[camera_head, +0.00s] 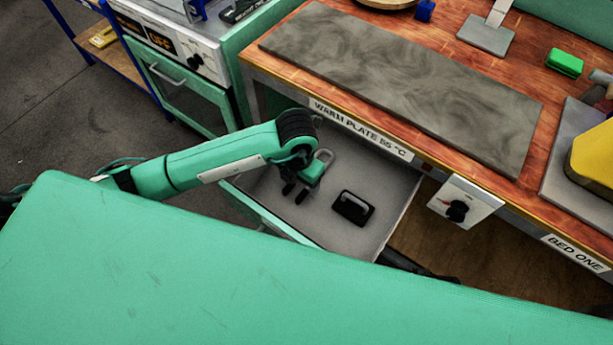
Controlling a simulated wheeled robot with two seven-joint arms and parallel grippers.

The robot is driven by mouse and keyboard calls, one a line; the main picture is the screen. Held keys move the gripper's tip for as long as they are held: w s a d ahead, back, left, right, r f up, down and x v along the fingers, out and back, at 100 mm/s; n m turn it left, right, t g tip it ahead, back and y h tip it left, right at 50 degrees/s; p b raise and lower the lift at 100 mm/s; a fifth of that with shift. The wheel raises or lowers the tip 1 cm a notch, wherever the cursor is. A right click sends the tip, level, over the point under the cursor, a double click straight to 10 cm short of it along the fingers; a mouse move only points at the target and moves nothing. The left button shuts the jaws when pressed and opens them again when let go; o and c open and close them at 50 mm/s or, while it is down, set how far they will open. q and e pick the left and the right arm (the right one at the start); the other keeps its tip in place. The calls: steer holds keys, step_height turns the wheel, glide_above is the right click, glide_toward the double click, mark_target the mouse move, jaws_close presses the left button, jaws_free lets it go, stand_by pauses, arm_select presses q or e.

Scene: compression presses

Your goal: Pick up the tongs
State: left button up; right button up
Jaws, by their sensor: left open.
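My left gripper (295,192) is open and empty, with its two dark fingers pointing down over the open grey drawer (330,236). A small black object with a loop-like handle (353,208) lies on the drawer floor, to the right of the fingers and apart from them. I cannot tell whether it is the tongs; nothing else in view is clearly tongs. My left arm hides part of the drawer's left side. My right gripper is not in view.
The wooden bench (533,75) with its grey warm plate (400,85) overhangs the drawer's back. A control knob (457,211) sits on the bench front to the right. A green cabinet (185,85) stands at the back left. A large green surface (200,270) fills the foreground.

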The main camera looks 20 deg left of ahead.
arm_select(q)
steer(key=shift+f, duration=0.7)
steer(key=c, duration=1.1)
steer(key=shift+r, duration=0.1)
steer(key=shift+c, duration=0.2)
